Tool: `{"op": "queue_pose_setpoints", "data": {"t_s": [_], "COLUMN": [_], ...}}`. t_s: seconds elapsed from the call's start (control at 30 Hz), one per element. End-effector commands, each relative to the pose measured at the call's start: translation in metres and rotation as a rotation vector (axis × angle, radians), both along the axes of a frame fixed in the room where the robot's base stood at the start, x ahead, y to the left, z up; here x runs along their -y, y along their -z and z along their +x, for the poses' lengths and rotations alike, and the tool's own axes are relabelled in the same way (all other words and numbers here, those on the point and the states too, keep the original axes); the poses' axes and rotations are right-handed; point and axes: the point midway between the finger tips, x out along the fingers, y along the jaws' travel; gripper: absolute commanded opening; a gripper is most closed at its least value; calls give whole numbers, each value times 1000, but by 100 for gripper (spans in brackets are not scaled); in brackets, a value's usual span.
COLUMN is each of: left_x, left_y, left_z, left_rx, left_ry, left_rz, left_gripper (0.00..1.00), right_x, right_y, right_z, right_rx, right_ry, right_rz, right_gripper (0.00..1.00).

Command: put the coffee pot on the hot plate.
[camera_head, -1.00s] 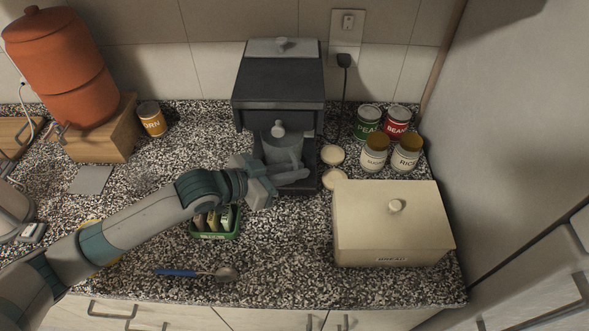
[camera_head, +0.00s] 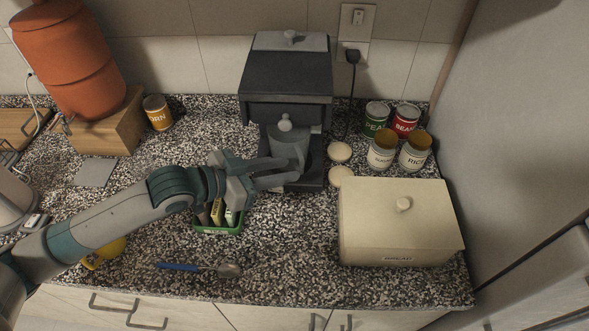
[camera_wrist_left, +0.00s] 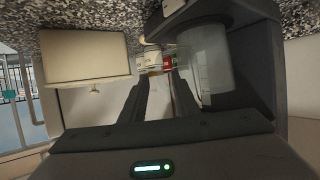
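The coffee pot (camera_head: 287,150), a grey see-through vessel with a light round knob on top, stands upright inside the dark coffee machine (camera_head: 287,78). It appears to rest on the hot plate at the machine's base (camera_head: 312,182), but fingers partly hide its bottom. My left gripper (camera_head: 290,170) is just in front of the pot's lower part. In the left wrist view, its fingers (camera_wrist_left: 161,85) are apart with nothing between them, and the pot (camera_wrist_left: 213,72) is beside them, to their right. The pot's handle cannot be made out. My right gripper is not in view.
A cream bread box (camera_head: 400,235) stands at right, with several cans and jars (camera_head: 383,150) behind it. Two pale lids (camera_head: 340,152) lie beside the machine. A green packet tray (camera_head: 220,226) is below my left wrist. A blue-handled spoon (camera_head: 185,267) lies in front.

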Motion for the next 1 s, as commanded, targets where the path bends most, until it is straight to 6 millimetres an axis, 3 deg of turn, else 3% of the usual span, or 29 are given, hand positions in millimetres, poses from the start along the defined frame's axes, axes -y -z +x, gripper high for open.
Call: {"op": "queue_pose_setpoints", "data": {"t_s": [0.2, 0.4, 1.0], "left_x": [-29, -44, -48], "left_y": [-12, -21, -24], "left_z": [-19, -29, -33], "left_rx": [2, 1, -1], "left_ry": [0, 0, 0], "left_rz": [3, 1, -1], "left_gripper": [28, 28, 28], "right_x": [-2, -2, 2], "right_y": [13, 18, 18], "right_z": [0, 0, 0], "right_rx": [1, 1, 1], "right_ry": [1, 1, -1], "right_rz": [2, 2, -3], "right_gripper": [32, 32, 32]}}
